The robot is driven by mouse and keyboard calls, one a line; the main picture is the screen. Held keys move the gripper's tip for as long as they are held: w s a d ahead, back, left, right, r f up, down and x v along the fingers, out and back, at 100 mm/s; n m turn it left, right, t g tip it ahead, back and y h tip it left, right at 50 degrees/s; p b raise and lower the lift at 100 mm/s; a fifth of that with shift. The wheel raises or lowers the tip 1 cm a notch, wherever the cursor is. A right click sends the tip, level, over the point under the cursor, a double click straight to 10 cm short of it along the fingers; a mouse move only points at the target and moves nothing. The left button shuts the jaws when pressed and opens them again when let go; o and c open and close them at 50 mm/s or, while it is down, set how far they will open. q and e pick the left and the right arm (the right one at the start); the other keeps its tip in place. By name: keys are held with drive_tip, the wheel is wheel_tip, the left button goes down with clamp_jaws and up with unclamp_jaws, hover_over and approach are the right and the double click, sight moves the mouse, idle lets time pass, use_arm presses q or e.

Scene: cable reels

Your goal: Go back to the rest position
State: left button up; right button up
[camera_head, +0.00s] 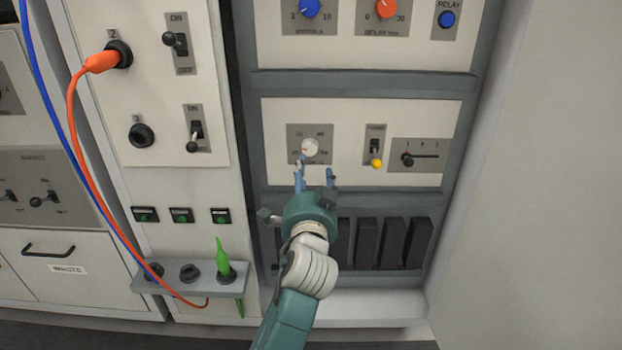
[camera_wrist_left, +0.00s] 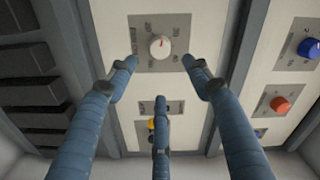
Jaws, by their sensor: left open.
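My left gripper (camera_head: 315,178) is in front of the lower white panel, its fingers pointing up at a white dial knob (camera_head: 310,148). In the left wrist view the blue fingers of the left gripper (camera_wrist_left: 158,85) are spread apart with nothing between them. The white knob (camera_wrist_left: 160,46) shows beyond the fingertips, with its red mark toward the top. The gripper looks apart from the knob, though the exact gap is hard to judge. My right gripper is in neither view.
A green plug (camera_head: 223,264) stands in a small shelf (camera_head: 187,282). A plain wall (camera_head: 535,200) lies at right.

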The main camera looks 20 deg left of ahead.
use_arm(q)
drive_tip(key=shift+s+d, duration=0.15)
drive_tip(key=shift+s, duration=0.4)
